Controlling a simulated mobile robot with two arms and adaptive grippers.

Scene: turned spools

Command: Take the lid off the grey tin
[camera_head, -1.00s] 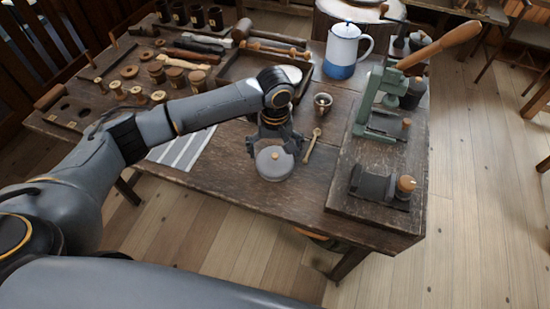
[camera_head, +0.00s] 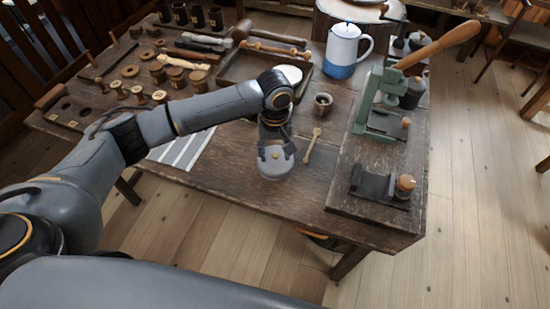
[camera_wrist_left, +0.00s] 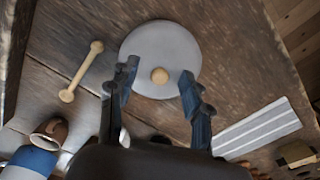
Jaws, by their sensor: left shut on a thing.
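The grey tin (camera_head: 275,177) stands near the front edge of the workbench. Its round grey lid (camera_head: 273,166) has a small wooden knob on top and appears seated on the tin. My left gripper (camera_head: 276,151) reaches down over it, its fingers closed in on both sides of the knob, shut on the lid. In the left wrist view the pale lid (camera_wrist_left: 160,42) shows from above, with the knob (camera_wrist_left: 160,75) between the fingertips; the tin's wall is hidden beneath it. My right gripper is not in view.
A small wooden spool-like stick (camera_head: 312,145) and a cup (camera_head: 322,103) are just right of the tin. A green press (camera_head: 376,110) stands farther right on a board. A striped cloth (camera_head: 184,148) lies left. A blue-and-white pot (camera_head: 342,52) is behind.

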